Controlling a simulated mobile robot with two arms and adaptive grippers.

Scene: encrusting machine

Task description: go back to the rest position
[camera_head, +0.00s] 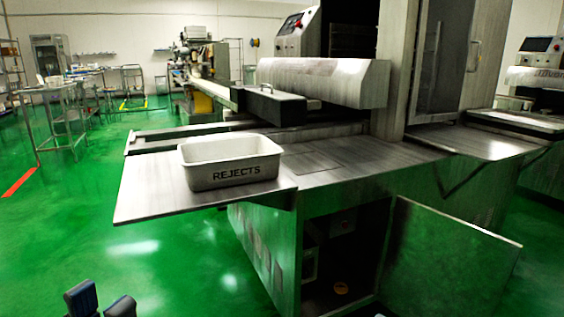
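My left gripper (101,300) shows at the bottom left edge, low in front of the green floor. Its two dark fingertips stand apart with nothing between them. The rest of that gripper and its arm are cut off by the frame. It is well clear of the machine and its side shelf. My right gripper is not in view.
A white bin (230,163) marked REJECTS sits on the metal shelf (150,197) of the encrusting machine (325,82). A lower cabinet door (450,262) hangs open at right. Open green floor (90,240) lies at left; metal stands (65,120) are farther back.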

